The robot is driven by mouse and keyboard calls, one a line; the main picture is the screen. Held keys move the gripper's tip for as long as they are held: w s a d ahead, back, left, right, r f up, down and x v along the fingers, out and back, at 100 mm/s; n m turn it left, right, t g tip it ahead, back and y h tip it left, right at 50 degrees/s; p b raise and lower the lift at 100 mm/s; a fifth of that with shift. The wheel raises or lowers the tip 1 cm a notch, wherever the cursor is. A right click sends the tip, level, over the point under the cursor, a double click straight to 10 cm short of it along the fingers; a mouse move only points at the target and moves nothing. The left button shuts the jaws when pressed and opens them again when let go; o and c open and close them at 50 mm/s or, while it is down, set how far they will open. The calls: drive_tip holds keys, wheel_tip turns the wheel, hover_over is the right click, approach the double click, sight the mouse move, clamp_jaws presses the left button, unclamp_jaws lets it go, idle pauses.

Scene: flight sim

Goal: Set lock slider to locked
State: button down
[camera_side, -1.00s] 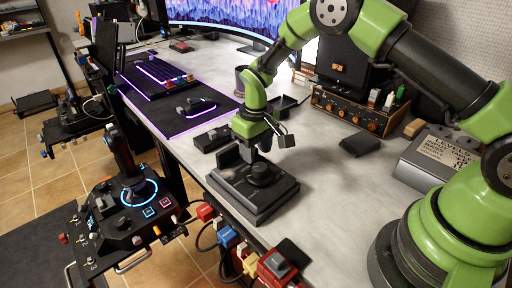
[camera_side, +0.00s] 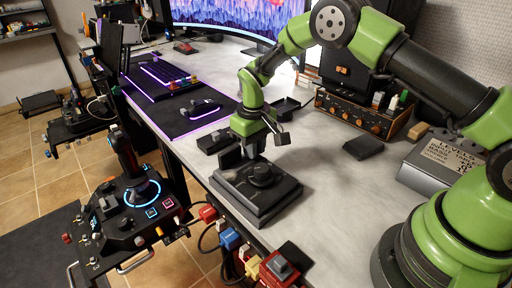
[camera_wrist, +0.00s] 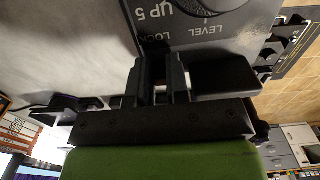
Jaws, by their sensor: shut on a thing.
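The dark control unit (camera_side: 252,200) sits on the grey desk near its front edge, with a round knob (camera_side: 262,174) on top. My gripper (camera_side: 250,153) is low over the rear-left part of the unit, beside the knob. In the wrist view the unit's grey face (camera_wrist: 210,32) carries the letters "UP 5", "LEVEL" and a partly covered "LOC". My gripper's two fingers (camera_wrist: 159,72) are close together beside that partly covered label, shut on the lock slider. The slider itself is mostly hidden by the fingers, so its exact position cannot be told.
A small dark box (camera_side: 214,141) stands just behind the unit. Coloured switch boxes (camera_side: 230,238) line the desk's front edge.

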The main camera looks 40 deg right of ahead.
sight(260, 160)
drive_tip(key=c, duration=1.1)
unclamp_jaws()
drive_tip(key=shift+s, duration=0.6)
wheel_tip(260, 160, up, 11)
drive_tip(key=shift+s+d+r+m+t+y, duration=0.2)
drive_tip(key=shift+s+r+m+t, duration=0.45)
drive_tip(key=shift+s+r, duration=2)
drive_tip(key=shift+s+r+m+t+y, duration=0.3)
drive_tip(key=shift+s+r+t, duration=0.6)
drive_tip(key=shift+s+r, duration=1.65)
drive_tip(key=shift+s+d+r+m+t+y, duration=0.15)
drive_tip(key=shift+s+r+m+t, duration=0.5)
drive_tip(key=shift+s+r, duration=2)
